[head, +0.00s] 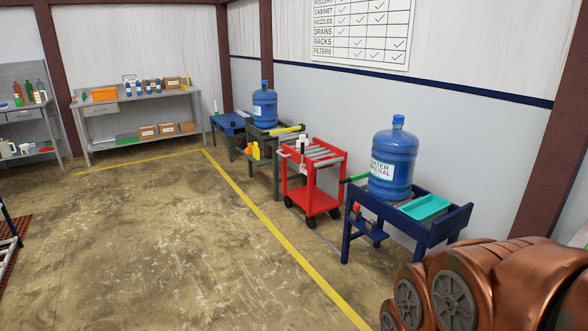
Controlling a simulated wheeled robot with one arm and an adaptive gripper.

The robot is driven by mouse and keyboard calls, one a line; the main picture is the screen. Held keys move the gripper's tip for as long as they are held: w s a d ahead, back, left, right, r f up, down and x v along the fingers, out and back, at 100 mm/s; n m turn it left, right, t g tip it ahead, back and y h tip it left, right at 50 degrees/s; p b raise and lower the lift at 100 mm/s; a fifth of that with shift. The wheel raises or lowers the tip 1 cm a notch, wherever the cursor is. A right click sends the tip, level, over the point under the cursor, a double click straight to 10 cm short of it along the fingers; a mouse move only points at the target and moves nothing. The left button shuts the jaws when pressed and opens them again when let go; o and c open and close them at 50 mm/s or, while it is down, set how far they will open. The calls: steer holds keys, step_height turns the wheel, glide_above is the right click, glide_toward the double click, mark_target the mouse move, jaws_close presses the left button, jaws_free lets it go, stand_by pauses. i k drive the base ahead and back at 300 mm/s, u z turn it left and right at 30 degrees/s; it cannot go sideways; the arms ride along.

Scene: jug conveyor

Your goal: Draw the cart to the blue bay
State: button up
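A red cart (316,201) with dark wheels stands along the right wall, between a dark green stand and a dark blue stand. Its top has grey rollers, and small white items sit at its top left corner. No jug stands on it. Its far side is hidden. I see no floor area that I can clearly identify as the blue bay. My gripper is not in view; only copper-coloured links of my arm show at the lower right.
The dark blue stand (426,236) holds a blue jug (394,158) and a teal tray (425,207). The green stand (262,132) holds another jug (264,105). A blue table (228,121) stands beyond. A yellow line (262,217) borders the open floor. Shelving (98,112) stands at the back.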

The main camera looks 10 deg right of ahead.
mark_target(311, 200)
steer(key=u, duration=0.2)
steer(key=i, duration=1.9)
steer(key=u, duration=0.45)
steer(key=i, duration=3.6)
steer(key=u, duration=0.05)
